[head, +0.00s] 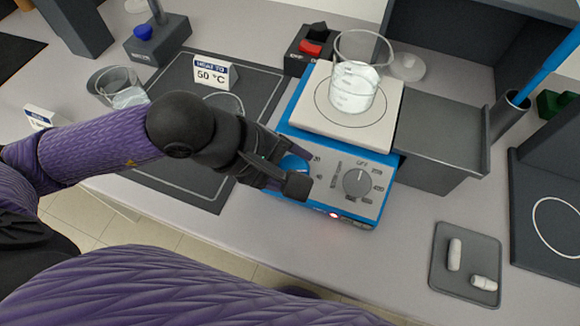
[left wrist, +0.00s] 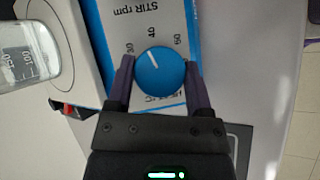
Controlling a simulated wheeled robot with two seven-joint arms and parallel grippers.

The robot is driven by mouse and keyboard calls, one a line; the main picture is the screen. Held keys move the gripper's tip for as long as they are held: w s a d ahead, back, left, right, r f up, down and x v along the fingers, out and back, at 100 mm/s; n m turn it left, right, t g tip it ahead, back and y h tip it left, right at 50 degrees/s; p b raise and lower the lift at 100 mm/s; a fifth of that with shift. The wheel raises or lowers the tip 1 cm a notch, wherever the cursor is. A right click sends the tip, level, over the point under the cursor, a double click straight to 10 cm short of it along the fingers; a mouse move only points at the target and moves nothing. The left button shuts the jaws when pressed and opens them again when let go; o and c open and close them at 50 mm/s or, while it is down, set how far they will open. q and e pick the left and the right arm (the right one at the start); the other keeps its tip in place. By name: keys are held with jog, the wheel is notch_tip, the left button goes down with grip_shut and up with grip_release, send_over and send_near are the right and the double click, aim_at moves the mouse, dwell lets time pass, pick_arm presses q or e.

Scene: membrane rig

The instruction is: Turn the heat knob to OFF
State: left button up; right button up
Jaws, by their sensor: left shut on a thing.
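The hotplate stirrer (head: 333,206) is blue with a light panel. The knob's pointer is too small to read surely. My left gripper (head: 298,174) is at this blue knob, not the grey one. In the left wrist view, the left gripper's fingers (left wrist: 159,75) are closed on both sides of the blue knob (left wrist: 160,84). My right gripper is out of view.
A beaker of clear liquid (head: 355,88) stands on the hotplate's white top (head: 318,118). A 50 °C sign (head: 212,72) and another beaker (head: 122,88) are at left. A red switch box (head: 312,46) is behind. A grey tray (head: 463,283) with white pieces lies at right front.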

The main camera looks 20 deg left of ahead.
pick_arm(q)
jog(key=n+t+p, duration=0.1)
jog(key=n+t, duration=0.1)
jog(key=n, duration=0.1)
jog(key=shift+s+n, duration=0.1)
jog(key=shift+n, duration=0.2)
jog(key=n+t+p, duration=0.1)
jog(key=n, duration=0.1)
jog(key=shift+n+t, duration=0.3)
jog(key=shift+n, duration=0.1)
jog(key=n+t, duration=0.1)
jog(key=n, duration=0.1)
jog(key=n+t+p, duration=0.1)
jog(key=n, duration=0.1)
jog(key=shift+s+f+n+t+y, duration=0.1)
jog(key=shift+s+n+t+y, duration=0.05)
jog(key=shift+n+t+y, duration=0.2)
jog(key=shift+n+t+y+p, duration=0.65)
jog(key=shift+n+t+p, duration=0.15)
jog(key=shift+n, duration=1.05)
jog(key=shift+d+f+n, duration=0.1)
jog(key=shift+n, duration=0.2)
jog(key=o, duration=1.3)
jog(key=shift+c, duration=0.2)
